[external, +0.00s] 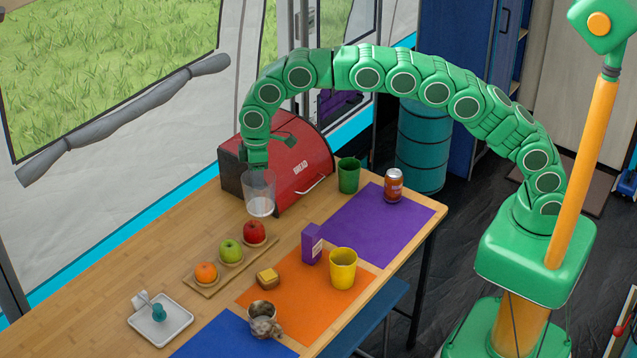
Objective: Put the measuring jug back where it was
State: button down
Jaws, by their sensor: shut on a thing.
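The measuring jug (259,197) is a clear, see-through cup with a whitish layer near its bottom. It is upright in front of the left end of the red bread bin, behind the fruit board. My gripper (256,169) is at the jug's rim, pointing down, and is shut on it. The fingertips are small here and partly merge with the jug's rim. I cannot tell whether the jug's base touches the table or hangs slightly above it.
The red bread bin (290,165) stands close behind the jug. A fruit board (207,286) lies in front. A green cup (348,175), can (393,186), purple carton (312,244), yellow cup (343,268), mottled mug (264,320) and white tray (174,326) stand around. The table's left side is clear.

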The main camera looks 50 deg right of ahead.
jog(key=s+d+m, duration=0.2)
jog(key=s+d, duration=0.2)
jog(key=d, duration=0.6)
jog(key=s+d+m, duration=0.1)
jog(key=s+d, duration=0.3)
jog(key=d, duration=0.5)
jog(key=s+d+f+m, duration=0.2)
jog(key=s+d, duration=1.1)
jog(key=s, duration=0.3)
jog(key=shift+w+a+f, duration=0.65)
jog(key=shift+w+f, duration=1.5)
jog(key=shift+f, duration=0.35)
jog(key=shift+w+a+f, duration=0.65)
jog(key=shift+w+f, duration=1.5)
jog(key=shift+f, duration=0.35)
jog(key=shift+w+a+f, duration=0.65)
jog(key=shift+w+f, duration=1.5)
jog(key=shift+f, duration=0.35)
jog(key=shift+w+f, duration=0.1)
jog(key=shift+f, duration=1.4)
jog(key=shift+f, duration=0.2)
jog(key=c, duration=0.7)
grip_release()
